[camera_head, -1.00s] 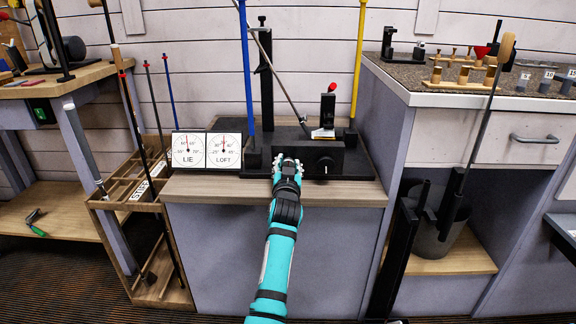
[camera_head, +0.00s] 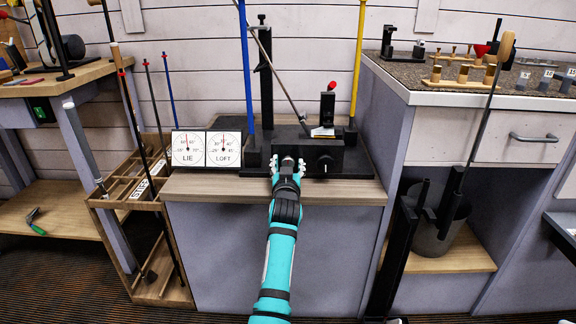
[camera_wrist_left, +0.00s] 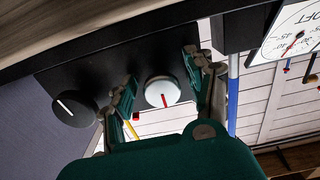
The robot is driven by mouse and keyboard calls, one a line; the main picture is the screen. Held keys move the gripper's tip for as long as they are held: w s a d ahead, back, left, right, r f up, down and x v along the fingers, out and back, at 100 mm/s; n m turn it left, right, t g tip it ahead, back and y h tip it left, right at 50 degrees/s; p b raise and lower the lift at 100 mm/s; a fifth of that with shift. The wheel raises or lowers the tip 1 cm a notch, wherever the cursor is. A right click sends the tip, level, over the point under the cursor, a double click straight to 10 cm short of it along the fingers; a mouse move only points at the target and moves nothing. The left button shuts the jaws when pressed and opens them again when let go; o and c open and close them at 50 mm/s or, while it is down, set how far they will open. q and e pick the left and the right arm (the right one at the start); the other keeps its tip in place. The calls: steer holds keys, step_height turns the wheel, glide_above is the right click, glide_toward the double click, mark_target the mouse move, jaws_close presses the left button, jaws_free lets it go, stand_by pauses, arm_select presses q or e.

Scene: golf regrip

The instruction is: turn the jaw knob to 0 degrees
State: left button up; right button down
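The black bending machine (camera_head: 342,160) stands on the cabinet's wooden top. Two knobs sit on its front face, and no label shows which is the jaw knob. In the left wrist view a pale knob (camera_wrist_left: 162,91) carries a short red mark, close to upright in that picture. A black knob (camera_wrist_left: 75,108) with a slanted white mark sits left of it there; it also shows in the head view (camera_head: 325,165). My left gripper (camera_head: 288,163) is open, its fingers on either side of the pale knob with gaps showing. My right gripper is out of view.
The LIE dial (camera_head: 188,149) and LOFT dial (camera_head: 224,149) stand left of the machine. A blue pole (camera_head: 246,70) and a yellow pole (camera_head: 358,60) rise beside it. A club shaft (camera_head: 280,80) slants down to the clamp. The cabinet top's front strip (camera_head: 340,190) is clear.

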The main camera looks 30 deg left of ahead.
mark_target(288, 157)
arm_select(q)
steer(key=shift+r, duration=0.2)
step_height(288, 157, up, 10)
steer(key=shift+f, duration=0.1)
stand_by(0.4)
stand_by(0.4)
